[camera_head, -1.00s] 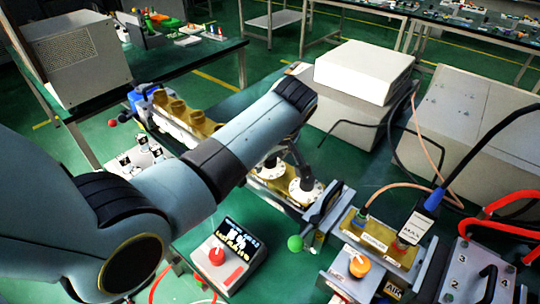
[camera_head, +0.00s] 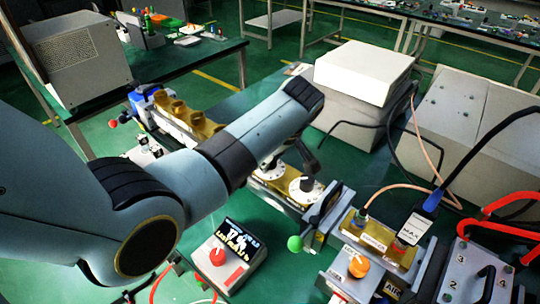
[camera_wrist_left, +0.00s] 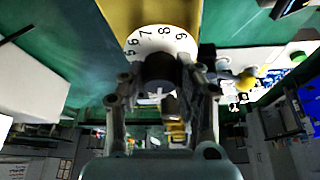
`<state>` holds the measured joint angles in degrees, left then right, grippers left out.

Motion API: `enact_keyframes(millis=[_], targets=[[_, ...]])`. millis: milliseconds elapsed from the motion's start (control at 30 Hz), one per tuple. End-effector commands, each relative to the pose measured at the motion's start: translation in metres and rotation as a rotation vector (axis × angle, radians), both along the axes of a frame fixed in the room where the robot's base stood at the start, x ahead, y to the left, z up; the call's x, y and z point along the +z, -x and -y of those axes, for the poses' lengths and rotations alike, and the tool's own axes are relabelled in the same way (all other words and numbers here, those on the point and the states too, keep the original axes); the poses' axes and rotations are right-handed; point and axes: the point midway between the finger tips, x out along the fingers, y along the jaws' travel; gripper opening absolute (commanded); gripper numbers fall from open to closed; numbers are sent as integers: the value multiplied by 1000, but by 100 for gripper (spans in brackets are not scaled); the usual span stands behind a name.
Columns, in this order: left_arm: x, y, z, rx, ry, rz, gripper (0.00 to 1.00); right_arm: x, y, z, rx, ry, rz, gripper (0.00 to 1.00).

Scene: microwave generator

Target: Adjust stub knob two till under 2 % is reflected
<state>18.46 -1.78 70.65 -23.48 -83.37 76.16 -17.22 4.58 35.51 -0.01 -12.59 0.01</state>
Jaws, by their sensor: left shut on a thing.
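My left arm reaches from the left over the brass stub tuner in the head view. In the left wrist view my left gripper (camera_wrist_left: 163,98) is shut on a dark round knob (camera_wrist_left: 158,70), with a finger on each side. A white dial (camera_wrist_left: 160,38) with digits from about 5 to 9 surrounds the knob. In the head view one white dial (camera_head: 305,188) shows clear of the arm, and another (camera_head: 269,171) is partly hidden. I cannot tell which knob is held. The meter box (camera_head: 230,254) has a lit display (camera_head: 237,240) whose figures are too blurred to read.
A green ball (camera_head: 295,243) and an orange knob (camera_head: 358,266) are right of the meter box. A copper cable (camera_head: 405,187) and a black cable run to the brass waveguide part at the right. A white box (camera_head: 364,71) stands behind the tuner.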

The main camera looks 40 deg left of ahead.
Motion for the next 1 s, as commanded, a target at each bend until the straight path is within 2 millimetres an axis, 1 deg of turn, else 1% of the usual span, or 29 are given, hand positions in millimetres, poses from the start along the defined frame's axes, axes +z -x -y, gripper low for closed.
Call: enact_keyframes(millis=[133,433,467,600,633,867,1000], targets=[[0,-1,0,106,0,0,0,0,-1,0,0,0,1,53],[0,0,0,123,0,2,0,0,-1,0,0,0,2,53],[0,0,0,122,-1,2,34,0,-1,0,0,0,2,53],[0,0,0,122,-1,2,53,0,-1,0,0,0,1,53],[0,0,0,122,-1,2,55,0,-1,0,0,0,1,53],[0,0,0,121,-1,1,55,0,-1,0,0,0,1,53],[8,0,4,119,0,2,55,0,-1,1,0,1,1,53]])
